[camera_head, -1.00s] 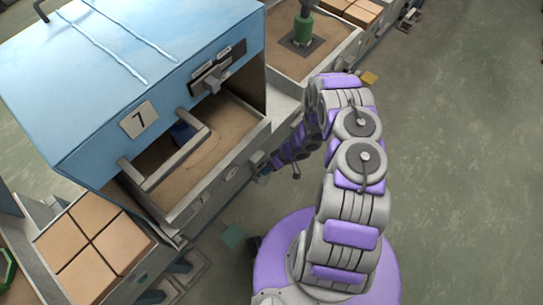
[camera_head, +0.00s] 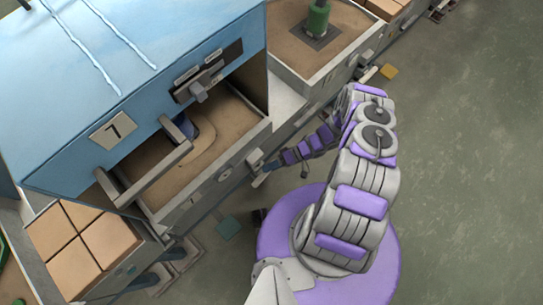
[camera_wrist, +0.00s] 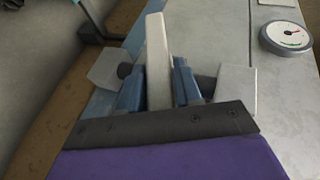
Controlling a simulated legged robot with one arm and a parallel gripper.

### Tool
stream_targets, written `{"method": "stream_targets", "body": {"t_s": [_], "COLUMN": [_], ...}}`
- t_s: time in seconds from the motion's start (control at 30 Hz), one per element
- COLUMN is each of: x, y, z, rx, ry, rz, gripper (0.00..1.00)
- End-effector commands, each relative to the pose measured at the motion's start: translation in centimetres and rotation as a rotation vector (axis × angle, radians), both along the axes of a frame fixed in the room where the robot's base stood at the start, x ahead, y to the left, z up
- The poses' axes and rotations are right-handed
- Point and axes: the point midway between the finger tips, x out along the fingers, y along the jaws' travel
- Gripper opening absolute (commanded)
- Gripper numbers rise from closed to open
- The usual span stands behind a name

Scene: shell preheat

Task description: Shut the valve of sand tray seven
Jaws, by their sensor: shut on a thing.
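Sand tray seven (camera_head: 222,176) is the open sand box under a blue hood (camera_head: 120,75) with a plate marked 7 (camera_head: 113,130). My gripper (camera_head: 262,177) is low at the tray's right outer side, beside a small grey fitting (camera_head: 254,158). In the wrist view my gripper (camera_wrist: 158,88) has its blue fingers on either side of a pale upright valve lever (camera_wrist: 157,50) and is shut on it. Grey blocks on a dark rod flank the lever. The lever is too small to make out in the head view.
A round gauge (camera_wrist: 286,36) sits on the pale surface right of the lever. A neighbouring sand tray with a green cylinder (camera_head: 317,18) stands beyond. Tan blocks (camera_head: 75,265) lie at lower left. Open green floor (camera_head: 460,170) lies to the right.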

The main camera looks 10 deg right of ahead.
Motion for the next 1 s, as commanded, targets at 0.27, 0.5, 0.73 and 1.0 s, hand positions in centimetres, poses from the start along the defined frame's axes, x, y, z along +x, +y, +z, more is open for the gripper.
{"method": "stream_targets", "body": {"t_s": [0.27,0.5,0.73,1.0], "x": [0.3,0.32,0.14,0.12], "y": [-0.05,-0.03,-0.06,-0.54], "z": [-0.34,-0.36,-0.2,0.05], "rx": [0.004,0.003,0.008,0.011], "ry": [0.005,0.004,0.005,0.006], "rz": [-0.006,-0.007,-0.004,-0.002], "gripper": [0.0,0.35,0.51,0.51]}}
